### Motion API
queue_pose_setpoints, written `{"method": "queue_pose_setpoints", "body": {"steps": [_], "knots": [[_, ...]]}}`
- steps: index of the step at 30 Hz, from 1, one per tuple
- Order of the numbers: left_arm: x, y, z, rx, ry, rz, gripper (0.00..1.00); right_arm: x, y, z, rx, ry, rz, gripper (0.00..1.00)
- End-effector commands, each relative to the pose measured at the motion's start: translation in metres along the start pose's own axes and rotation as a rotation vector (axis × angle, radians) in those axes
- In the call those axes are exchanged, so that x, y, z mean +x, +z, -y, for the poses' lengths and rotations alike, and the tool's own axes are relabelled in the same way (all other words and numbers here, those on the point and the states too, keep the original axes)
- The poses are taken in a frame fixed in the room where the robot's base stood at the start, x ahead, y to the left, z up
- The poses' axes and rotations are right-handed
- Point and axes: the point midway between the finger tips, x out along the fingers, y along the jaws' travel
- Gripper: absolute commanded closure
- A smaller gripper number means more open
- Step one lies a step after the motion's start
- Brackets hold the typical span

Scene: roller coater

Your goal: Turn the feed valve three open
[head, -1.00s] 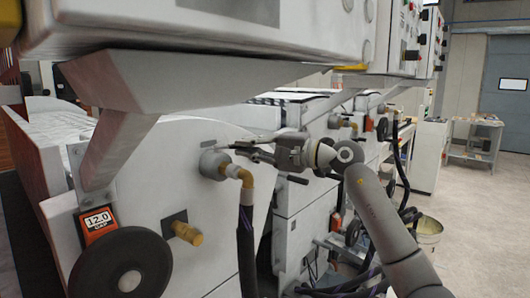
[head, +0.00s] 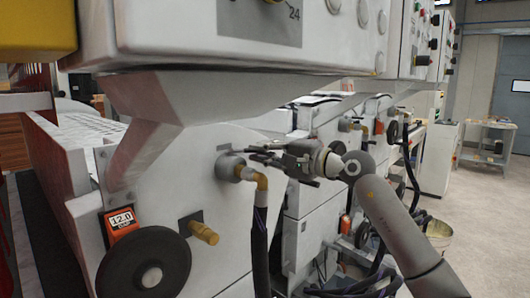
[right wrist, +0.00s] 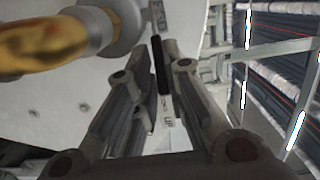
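My right gripper (head: 252,155) is in front of the white machine side, just above and right of a brass elbow fitting (head: 262,181) with a dark hose. In the right wrist view its two fingers (right wrist: 152,62) are apart. A thin black bar (right wrist: 160,66), perhaps a valve lever, shows between the fingertips; I cannot tell whether they touch it. The brass fitting (right wrist: 42,42) is close on the left there. No label marks feed valve three, so I cannot tell which valve it is. My left gripper is not in view.
A black handwheel (head: 145,268) and an orange 12.0 gap readout (head: 122,222) are at lower left, near a brass knob (head: 203,232). A white control box (head: 225,50) overhangs from above. A bucket (head: 438,232) and open floor are at right.

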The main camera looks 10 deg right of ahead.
Motion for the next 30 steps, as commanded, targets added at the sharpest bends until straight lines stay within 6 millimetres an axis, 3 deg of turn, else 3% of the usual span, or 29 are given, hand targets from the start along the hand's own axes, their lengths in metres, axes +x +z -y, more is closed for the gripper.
{"method": "queue_pose_setpoints", "body": {"steps": [3,16,30], "knots": [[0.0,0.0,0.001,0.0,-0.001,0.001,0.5,0.0,0.0,0.0,0.0,0.0,0.0,0.7],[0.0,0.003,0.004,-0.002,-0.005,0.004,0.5,-0.009,-0.002,0.0,-0.002,-0.001,-0.004,0.7],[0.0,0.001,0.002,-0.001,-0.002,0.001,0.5,-0.094,-0.001,-0.001,-0.002,0.002,-0.004,0.7]]}}
